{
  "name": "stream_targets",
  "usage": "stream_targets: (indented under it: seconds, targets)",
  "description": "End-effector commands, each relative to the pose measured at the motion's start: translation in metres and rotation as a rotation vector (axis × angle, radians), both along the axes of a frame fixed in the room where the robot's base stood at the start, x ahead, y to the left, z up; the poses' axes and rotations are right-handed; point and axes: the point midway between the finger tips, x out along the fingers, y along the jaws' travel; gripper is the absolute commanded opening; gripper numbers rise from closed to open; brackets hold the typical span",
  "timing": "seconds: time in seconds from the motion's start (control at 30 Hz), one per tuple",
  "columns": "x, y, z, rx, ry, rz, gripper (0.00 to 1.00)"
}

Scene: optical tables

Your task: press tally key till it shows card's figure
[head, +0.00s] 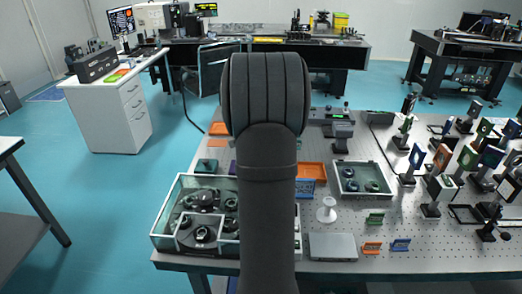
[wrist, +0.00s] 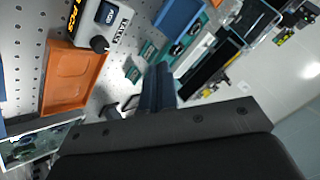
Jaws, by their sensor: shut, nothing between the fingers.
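In the wrist view the tally counter (wrist: 112,18) is a pale box at the top with "TALLY" lettering. Its small dark window (wrist: 106,13) is too small for me to read. A round black key (wrist: 99,43) sticks out at its near end. A black card (wrist: 73,12) with yellow lettering, ending in "PCS", stands just left of the counter; its figure is not clear and the top edge cuts it. My gripper (wrist: 157,88) is shut and empty, below and right of the key and apart from it. In the head view my arm hides the gripper, and I cannot make out the counter.
An orange tray (wrist: 75,80) lies left of my gripper; it shows in the head view (head: 313,171) too. A glass-walled case (head: 166,243) stands front left, and a grey tray (head: 344,187) right of my arm. Optic mounts (head: 441,158) crowd the table's right side.

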Motion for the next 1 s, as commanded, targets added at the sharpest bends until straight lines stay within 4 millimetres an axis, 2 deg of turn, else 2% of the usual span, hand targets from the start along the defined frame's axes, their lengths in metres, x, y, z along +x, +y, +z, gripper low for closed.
stream_targets:
  seconds: [0.47,0.67,1.0]
  targets:
    - [0.004,0.0,-0.006,0.008,0.0,-0.007,0.0]
    - [0.003,0.0,-0.027,0.008,0.002,-0.008,0.0]
    - [0.003,0.0,-0.073,0.007,0.001,-0.007,0.0]
